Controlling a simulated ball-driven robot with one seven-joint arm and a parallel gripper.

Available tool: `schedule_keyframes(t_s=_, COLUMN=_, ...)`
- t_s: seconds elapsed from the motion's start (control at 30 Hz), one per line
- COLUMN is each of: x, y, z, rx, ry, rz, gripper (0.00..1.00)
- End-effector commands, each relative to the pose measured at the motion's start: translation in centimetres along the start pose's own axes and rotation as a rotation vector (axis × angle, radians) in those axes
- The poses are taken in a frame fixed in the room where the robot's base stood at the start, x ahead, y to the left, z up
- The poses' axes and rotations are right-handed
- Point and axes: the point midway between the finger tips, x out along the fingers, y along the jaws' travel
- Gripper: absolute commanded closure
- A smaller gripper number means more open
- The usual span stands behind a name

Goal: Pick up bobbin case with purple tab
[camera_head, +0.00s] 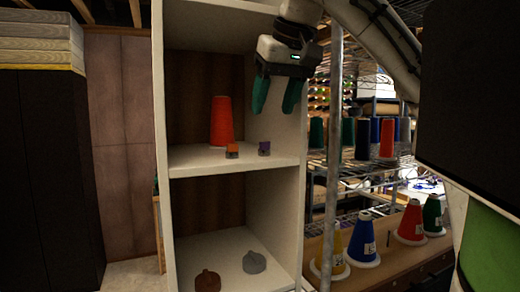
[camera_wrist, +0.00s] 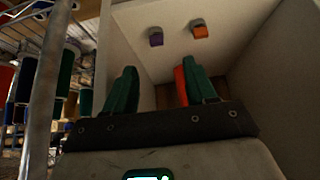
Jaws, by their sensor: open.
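The bobbin case with the purple tab (camera_head: 264,148) is a small grey piece on the upper shelf, near its right side. In the wrist view the purple-tabbed case (camera_wrist: 156,37) lies beyond the fingertips, roughly in line with the gap between them. My gripper (camera_head: 274,108) has two green fingers. It is open and empty, pointing down above the shelf, apart from the case. The gripper (camera_wrist: 158,70) also shows in the wrist view.
A similar case with an orange tab (camera_head: 232,151) sits just left. A tall red thread cone (camera_head: 221,122) stands behind it. The shelf's right side wall (camera_head: 283,140) is close to the purple case. A metal post (camera_head: 333,170) and thread racks stand to the right.

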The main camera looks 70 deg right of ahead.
Motion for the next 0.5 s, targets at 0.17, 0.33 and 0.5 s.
schedule_keyframes(t_s=0.17, x=2.7, y=0.0, z=0.0, rx=-0.001, ry=-0.002, rz=-0.001, gripper=0.44)
schedule_keyframes(t_s=0.33, x=3.9, y=0.0, z=0.0, rx=-0.001, ry=-0.001, rz=-0.002, gripper=0.44)
schedule_keyframes(t_s=0.5, x=5.5, y=0.3, z=0.1, rx=0.000, ry=-0.003, rz=-0.001, gripper=0.44)
